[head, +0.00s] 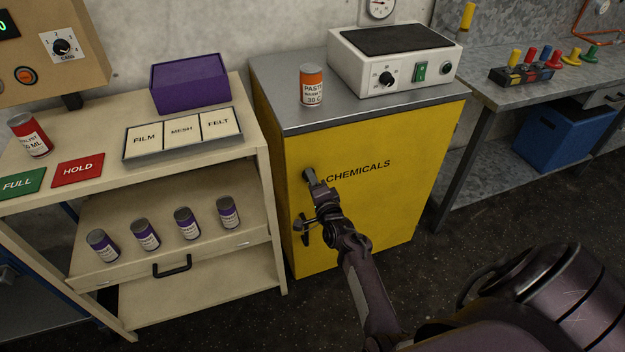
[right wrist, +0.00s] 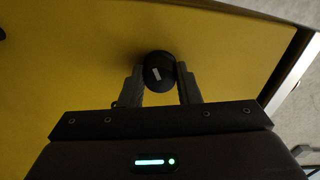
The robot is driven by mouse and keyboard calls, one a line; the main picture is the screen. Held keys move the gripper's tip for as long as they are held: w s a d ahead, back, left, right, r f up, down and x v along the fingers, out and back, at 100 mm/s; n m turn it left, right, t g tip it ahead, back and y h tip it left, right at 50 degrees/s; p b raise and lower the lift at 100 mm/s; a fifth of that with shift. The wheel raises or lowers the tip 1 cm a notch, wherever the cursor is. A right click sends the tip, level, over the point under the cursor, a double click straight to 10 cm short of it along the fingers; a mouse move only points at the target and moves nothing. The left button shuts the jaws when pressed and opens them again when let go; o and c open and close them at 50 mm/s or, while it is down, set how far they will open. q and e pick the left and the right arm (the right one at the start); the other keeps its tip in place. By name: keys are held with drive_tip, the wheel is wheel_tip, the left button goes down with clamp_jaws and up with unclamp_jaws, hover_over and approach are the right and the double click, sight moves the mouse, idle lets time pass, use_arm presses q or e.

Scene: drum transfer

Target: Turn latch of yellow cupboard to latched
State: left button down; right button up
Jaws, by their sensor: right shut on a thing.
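The yellow cupboard (head: 385,215), lettered CHEMICALS, stands in the middle of the head view with its door closed or nearly so. My right gripper (head: 309,178) is at the upper left of the door, shut on the latch. In the right wrist view the latch (right wrist: 158,72) is a round dark knob with a small white mark, between the two fingertips of the right gripper (right wrist: 159,82). My left gripper is not in view.
A beige cart (head: 270,215) with an extended drawer of several purple-labelled cans stands close to the left of the cupboard. An orange can (head: 312,86) and a white hotplate (head: 395,62) stand on the cupboard top. Dark floor is clear to the right.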

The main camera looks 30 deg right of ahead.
drive_tip(key=m+p, duration=0.1)
drive_tip(key=m, duration=0.4)
idle(0.5)
drive_tip(key=o, duration=1)
drive_tip(key=p+v, duration=0.5)
drive_tip(key=v, duration=0.2)
drive_tip(key=shift+s, duration=0.4)
